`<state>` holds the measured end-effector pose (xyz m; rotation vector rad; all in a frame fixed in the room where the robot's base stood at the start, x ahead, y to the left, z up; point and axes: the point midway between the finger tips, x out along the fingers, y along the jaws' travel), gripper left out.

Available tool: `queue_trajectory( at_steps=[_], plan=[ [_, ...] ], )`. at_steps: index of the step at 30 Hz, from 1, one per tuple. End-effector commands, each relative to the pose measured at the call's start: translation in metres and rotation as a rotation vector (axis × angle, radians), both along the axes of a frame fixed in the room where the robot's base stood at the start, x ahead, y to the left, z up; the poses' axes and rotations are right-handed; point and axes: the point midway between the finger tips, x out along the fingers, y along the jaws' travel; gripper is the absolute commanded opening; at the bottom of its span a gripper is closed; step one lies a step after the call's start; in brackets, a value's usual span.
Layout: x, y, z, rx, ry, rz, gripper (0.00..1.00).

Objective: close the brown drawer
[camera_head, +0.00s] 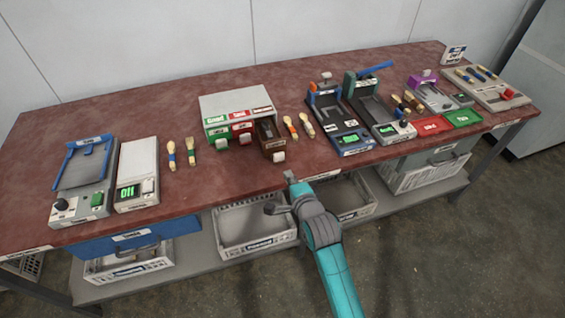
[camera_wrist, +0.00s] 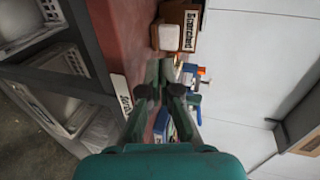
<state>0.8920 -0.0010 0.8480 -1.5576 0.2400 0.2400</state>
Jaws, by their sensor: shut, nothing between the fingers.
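The brown drawer (camera_head: 268,136) sticks out of the right end of a small white cabinet (camera_head: 236,102) on the red tabletop, with a pale knob (camera_head: 278,156) at its front. In the wrist view the brown drawer (camera_wrist: 184,16) and its pale knob are at the top, tilted by the camera angle. My gripper (camera_head: 289,176) is at the table's front edge, in front of the drawer and apart from it. In the wrist view my gripper (camera_wrist: 161,90) has its dark fingertips close together with nothing held.
Green and red drawers (camera_head: 241,128) sit left of the brown one. Brushes (camera_head: 291,127) lie just right of it, then a blue press (camera_head: 335,115). White crates (camera_head: 256,226) stand on the shelf below. The tabletop in front of the brown drawer is clear.

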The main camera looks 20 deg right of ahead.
Motion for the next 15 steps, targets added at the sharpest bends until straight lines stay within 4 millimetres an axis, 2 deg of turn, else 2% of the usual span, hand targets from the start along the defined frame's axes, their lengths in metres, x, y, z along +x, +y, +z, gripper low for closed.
queue_trajectory(
  at_steps=[6,15],
  plan=[
    [0.038,0.000,-0.007,0.000,-0.003,0.000,0.00],
    [0.065,0.000,-0.008,0.000,-0.001,0.000,0.00]
  ],
)
